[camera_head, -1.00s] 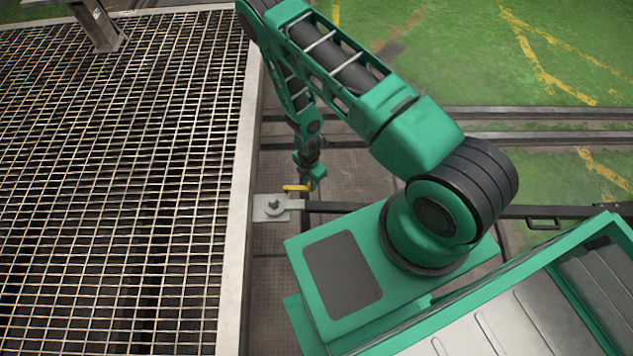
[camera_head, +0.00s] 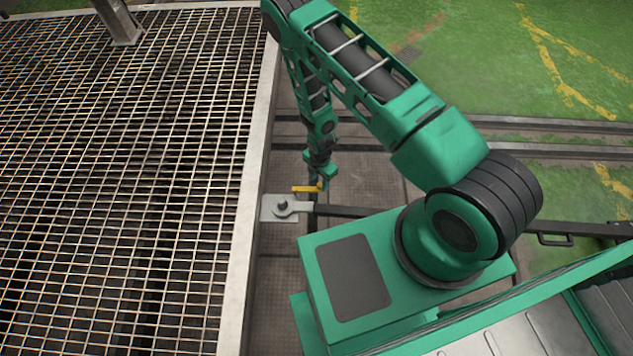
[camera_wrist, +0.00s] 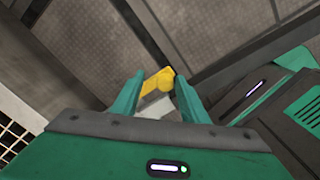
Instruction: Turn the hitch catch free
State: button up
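The yellow hitch catch (camera_head: 305,189) is a short lever beside a grey hitch plate with a bolt (camera_head: 270,209) at the platform's edge. My gripper (camera_head: 322,182) is small and partly hidden at the end of my arm, close to the catch's right end. In the wrist view, my gripper's two green fingers (camera_wrist: 158,77) are apart, with the yellow catch (camera_wrist: 157,83) seen between their tips. The tips look very near it; contact cannot be made out. A pale grey part (camera_wrist: 156,106) shows below the catch, partly hidden by the gripper.
The grated platform (camera_head: 244,215) fills the left, with a pale metal rim. A dark bar (camera_head: 345,211) runs right from the hitch plate, partly behind my base. Rails (camera_head: 540,126) cross beyond on the right. Dark floor plates (camera_head: 375,172) lie around the hitch.

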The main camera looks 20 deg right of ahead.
jog(key=shift+s, duration=0.1)
jog(key=shift+r, duration=0.5)
notch_tip(320, 180, up, 10)
jog(key=shift+f, duration=0.15)
dwell(0.5)
